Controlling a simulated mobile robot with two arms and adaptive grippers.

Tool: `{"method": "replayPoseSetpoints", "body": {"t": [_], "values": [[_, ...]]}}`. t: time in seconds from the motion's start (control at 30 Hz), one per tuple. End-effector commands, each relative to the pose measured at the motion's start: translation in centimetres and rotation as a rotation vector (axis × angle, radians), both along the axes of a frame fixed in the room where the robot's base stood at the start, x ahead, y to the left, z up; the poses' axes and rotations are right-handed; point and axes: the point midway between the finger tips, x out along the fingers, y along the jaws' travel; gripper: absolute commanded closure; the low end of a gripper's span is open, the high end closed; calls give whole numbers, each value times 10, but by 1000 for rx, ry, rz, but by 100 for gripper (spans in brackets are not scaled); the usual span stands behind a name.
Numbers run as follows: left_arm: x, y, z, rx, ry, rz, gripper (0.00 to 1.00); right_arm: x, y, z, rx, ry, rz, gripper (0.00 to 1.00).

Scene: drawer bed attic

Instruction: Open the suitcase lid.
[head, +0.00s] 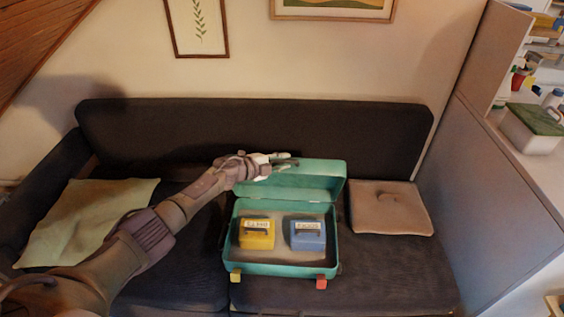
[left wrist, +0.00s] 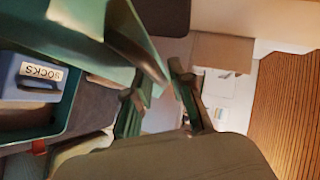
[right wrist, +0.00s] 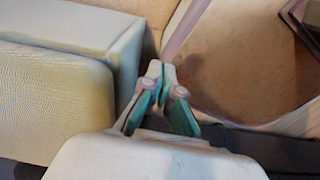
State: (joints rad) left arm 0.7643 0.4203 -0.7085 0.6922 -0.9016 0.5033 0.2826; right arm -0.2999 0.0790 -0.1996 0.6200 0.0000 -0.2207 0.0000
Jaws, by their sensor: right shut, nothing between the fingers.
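The teal suitcase (head: 278,269) sits on the dark sofa with its lid (head: 318,168) raised and leaning back. Inside are a yellow box (head: 257,234) and a blue box (head: 308,235); the blue one reads "SOCKS" in the left wrist view (left wrist: 38,85). My left gripper (head: 290,161) is at the lid's upper left edge. In the left wrist view its fingers (left wrist: 158,88) are apart, with the lid's edge (left wrist: 140,45) close to the tips; whether they touch is unclear. My right gripper (right wrist: 160,78) is shut and empty, away from the suitcase and outside the head view.
A green pillow (head: 92,220) lies on the left of the sofa and a tan cushion (head: 392,208) right of the suitcase. The sofa backrest (head: 250,125) stands behind the lid. A grey partition (head: 470,190) and a shelf with a green-lidded box (head: 534,130) are at right.

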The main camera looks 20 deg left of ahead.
Motion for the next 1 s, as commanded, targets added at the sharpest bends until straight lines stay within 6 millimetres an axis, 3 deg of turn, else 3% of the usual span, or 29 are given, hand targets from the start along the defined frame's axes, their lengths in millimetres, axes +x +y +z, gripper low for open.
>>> {"method": "replayPoseSetpoints", "body": {"t": [0.47,1.0], "values": [[-10,10,4,4,-1,2,76,-1,-2,0,-2,1,1,100],[-85,58,32,1,1,1,76,0,-1,0,-1,0,1,100]]}}
